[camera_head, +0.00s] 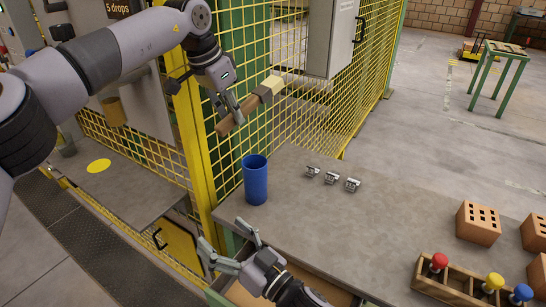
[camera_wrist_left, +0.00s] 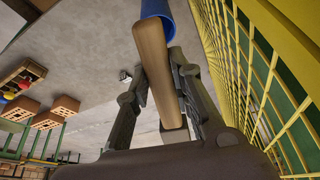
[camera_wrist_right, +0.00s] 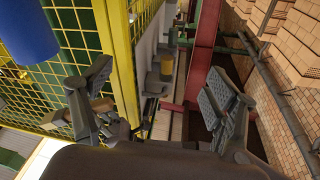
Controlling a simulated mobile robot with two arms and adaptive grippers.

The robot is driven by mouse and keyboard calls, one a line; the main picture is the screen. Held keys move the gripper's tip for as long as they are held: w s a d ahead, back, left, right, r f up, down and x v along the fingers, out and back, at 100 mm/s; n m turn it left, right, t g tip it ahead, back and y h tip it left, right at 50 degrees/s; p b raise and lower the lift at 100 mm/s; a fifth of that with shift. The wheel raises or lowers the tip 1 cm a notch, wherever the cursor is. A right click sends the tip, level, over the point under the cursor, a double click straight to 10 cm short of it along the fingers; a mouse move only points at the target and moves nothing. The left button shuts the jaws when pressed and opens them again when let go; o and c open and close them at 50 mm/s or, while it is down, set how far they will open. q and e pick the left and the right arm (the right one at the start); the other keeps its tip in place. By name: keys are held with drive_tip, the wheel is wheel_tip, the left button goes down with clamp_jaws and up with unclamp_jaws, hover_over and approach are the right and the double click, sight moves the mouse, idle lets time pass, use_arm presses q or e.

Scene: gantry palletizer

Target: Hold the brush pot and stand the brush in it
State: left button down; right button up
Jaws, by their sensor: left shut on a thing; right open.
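The brush (camera_head: 236,120) has a wooden handle, a grey ferrule and pale bristles. My left gripper (camera_head: 236,108) is shut on its handle and holds it tilted in the air, bristles up and to the right. The left wrist view shows the handle (camera_wrist_left: 152,65) between the fingers, its end overlapping the pot in the picture. The blue brush pot (camera_head: 256,182) stands upright on the table, below the brush; it also shows in the right wrist view (camera_wrist_right: 28,35). My right gripper (camera_head: 226,244) is open and empty at the table's near edge, in front of the pot and apart from it.
A yellow mesh fence (camera_head: 300,115) with a grey box stands just behind and left of the table (camera_head: 400,228). Several small metal parts (camera_head: 331,178) lie right of the pot. Bricks (camera_head: 478,222) and a wooden rack (camera_head: 455,283) with coloured knobs are farther right.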

drive_tip(key=w+d+r+m+h, duration=0.1)
drive_tip(key=w+d+r+m, duration=0.3)
drive_tip(key=m, duration=0.8)
drive_tip(key=w+d+r+m+h, duration=0.15)
drive_tip(key=w+d+m, duration=0.25)
drive_tip(key=w+m, duration=0.5)
drive_tip(key=w+d+r+m+h, duration=0.1)
drive_tip(key=w+d+r+m, duration=0.25)
drive_tip(key=m, duration=1.05)
approach(248, 163)
drive_tip(key=shift+t, duration=0.3)
drive_tip(key=x, duration=0.6)
drive_tip(key=shift+w+a+f, duration=0.15)
drive_tip(key=shift+w+a, duration=0.05)
drive_tip(key=shift+w, duration=0.05)
drive_tip(key=shift+c, duration=0.5)
drive_tip(key=c, duration=1.2)
